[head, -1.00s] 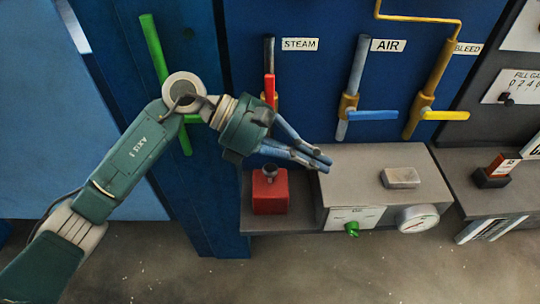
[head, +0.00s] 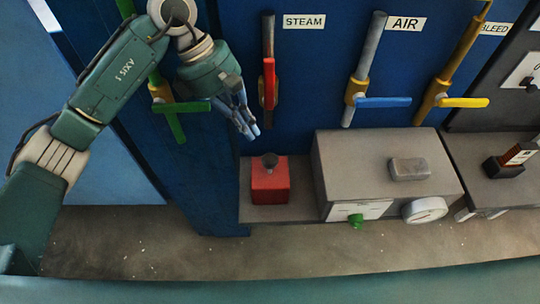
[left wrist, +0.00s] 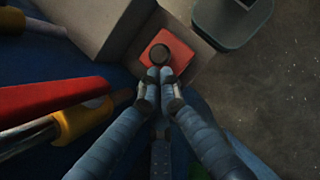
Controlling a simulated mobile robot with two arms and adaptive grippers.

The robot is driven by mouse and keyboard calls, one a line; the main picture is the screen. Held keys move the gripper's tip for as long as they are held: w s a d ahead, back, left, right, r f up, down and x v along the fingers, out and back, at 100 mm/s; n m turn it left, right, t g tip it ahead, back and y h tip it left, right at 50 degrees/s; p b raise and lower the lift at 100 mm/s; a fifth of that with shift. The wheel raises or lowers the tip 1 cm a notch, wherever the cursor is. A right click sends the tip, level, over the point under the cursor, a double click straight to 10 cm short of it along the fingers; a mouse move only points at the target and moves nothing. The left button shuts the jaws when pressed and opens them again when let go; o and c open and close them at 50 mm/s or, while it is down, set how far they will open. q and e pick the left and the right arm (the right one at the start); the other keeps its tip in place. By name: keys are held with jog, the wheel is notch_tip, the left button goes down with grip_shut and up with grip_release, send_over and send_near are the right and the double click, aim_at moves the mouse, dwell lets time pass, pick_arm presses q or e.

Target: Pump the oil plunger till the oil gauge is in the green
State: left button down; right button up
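The oil plunger seems to be the red block (head: 270,184) with a dark round knob (head: 270,160) on top, on a low grey ledge. The block (left wrist: 182,47) and knob (left wrist: 160,54) also show in the left wrist view. A round white gauge (head: 425,209) sits on the front of the grey box to the right; I cannot read its needle from this angle. My left gripper (head: 250,133) is above and slightly left of the knob, fingers pointing down and close together, with nothing between them. In the left wrist view, its tips (left wrist: 160,75) line up just before the knob; contact is unclear.
The grey box (head: 345,165) stands right of the plunger, with a green knob (head: 356,221) on its front. Behind are a red-handled STEAM valve (head: 269,82), a blue-handled AIR valve (head: 380,102) and a yellow-handled BLEED valve (head: 462,102). A green-handled pipe (head: 172,120) is near my left arm.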

aim_at(269, 158)
pick_arm(q)
jog(key=b+x, duration=0.1)
jog(key=x, duration=0.4)
jog(key=shift+d+f, duration=0.15)
jog(key=shift+f, duration=0.15)
jog(key=shift+d+f, duration=0.3)
jog(key=shift+f, duration=0.3)
pick_arm(e)
jog(key=shift+w+d+f, duration=0.1)
jog(key=shift+w+f, duration=0.6)
pick_arm(q)
jog(key=shift+s, duration=0.1)
